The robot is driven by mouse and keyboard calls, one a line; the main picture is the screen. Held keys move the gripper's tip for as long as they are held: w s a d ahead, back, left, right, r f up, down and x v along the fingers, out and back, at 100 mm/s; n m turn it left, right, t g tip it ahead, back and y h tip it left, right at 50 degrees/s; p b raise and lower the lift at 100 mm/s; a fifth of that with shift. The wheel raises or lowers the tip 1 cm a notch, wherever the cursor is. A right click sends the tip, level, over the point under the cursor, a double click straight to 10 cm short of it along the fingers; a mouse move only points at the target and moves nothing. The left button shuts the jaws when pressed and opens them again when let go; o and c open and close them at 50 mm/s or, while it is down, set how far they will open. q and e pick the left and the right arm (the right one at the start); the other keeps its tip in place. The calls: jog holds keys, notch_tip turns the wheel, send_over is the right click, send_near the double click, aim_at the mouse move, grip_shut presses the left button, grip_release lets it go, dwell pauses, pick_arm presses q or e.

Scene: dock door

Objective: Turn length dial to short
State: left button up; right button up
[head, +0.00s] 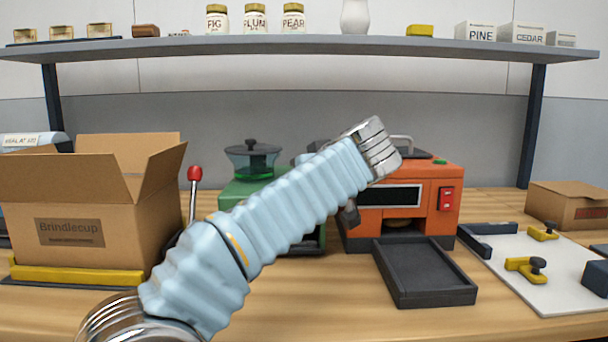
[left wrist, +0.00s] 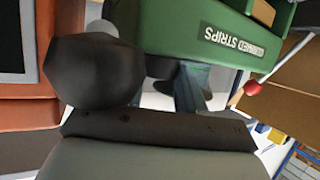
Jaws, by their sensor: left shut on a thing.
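The green gummed-strips machine (head: 240,190) stands at the back centre, partly behind my left arm. Its label and front edge show in the left wrist view (left wrist: 285,45). My left gripper (head: 350,213) is at the gap between the green machine and the orange machine (head: 440,200); my sleeve covers most of it. In the left wrist view its dark parts (left wrist: 150,95) lie close against the green machine's front. It is shut on what seems to be the length dial, which the fingers hide. The dial's setting cannot be read. My right gripper is not in view.
An open Brindlecup carton (head: 110,200) stands at left, beside a red-knobbed lever (head: 194,174). A black tray (head: 425,272) lies before the orange machine. A white board (head: 540,275) with yellow clamps is at right. A shelf (head: 310,45) spans the back.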

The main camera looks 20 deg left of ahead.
pick_arm(q)
jog(key=shift+f, duration=0.1)
dwell(0.3)
jog(key=o, duration=1)
jog(key=shift+o, duration=0.2)
jog(key=v, duration=1.3)
jog(key=shift+s+d+r, duration=0.2)
jog(key=shift+d+r, duration=0.05)
jog(key=shift+d, duration=0.05)
